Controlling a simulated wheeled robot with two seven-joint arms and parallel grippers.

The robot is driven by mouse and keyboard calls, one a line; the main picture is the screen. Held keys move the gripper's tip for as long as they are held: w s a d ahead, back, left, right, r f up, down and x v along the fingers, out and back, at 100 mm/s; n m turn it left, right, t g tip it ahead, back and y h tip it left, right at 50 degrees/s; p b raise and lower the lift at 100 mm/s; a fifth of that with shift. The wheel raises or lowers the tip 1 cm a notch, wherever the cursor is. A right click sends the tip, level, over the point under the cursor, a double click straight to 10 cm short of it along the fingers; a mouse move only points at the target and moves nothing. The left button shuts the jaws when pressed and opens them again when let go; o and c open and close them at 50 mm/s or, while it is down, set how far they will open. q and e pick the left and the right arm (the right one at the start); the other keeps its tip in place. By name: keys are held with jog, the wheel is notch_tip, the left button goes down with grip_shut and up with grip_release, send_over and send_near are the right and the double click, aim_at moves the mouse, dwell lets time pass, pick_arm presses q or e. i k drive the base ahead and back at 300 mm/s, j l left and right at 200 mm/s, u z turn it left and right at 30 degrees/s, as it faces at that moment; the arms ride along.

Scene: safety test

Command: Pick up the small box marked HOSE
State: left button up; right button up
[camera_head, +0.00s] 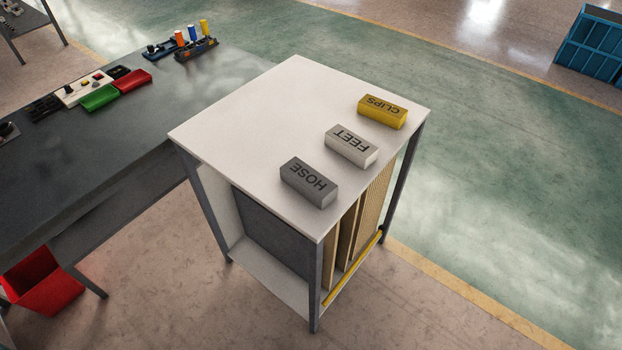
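The small box marked HOSE (309,183) is dark grey with black lettering. It lies on the white top of a small stand (250,115), close to the near right edge. A light grey box marked FEET (351,146) lies behind it to the right. A yellow box marked CLIPS (382,111) lies farther back, near the right corner. The three boxes stand apart in a slanting row, and nothing covers the HOSE box. Neither of my grippers shows in the head view.
A dark workbench (95,150) stands at the left with green and red trays and tools. A red bin (40,283) is at the lower left. A blue crate (592,45) stands far right. The left half of the stand's top is clear, as is the floor to the right.

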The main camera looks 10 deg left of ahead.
aim_at(321, 190)
jog(key=z, duration=2.05)
jog(key=k, duration=1.15)
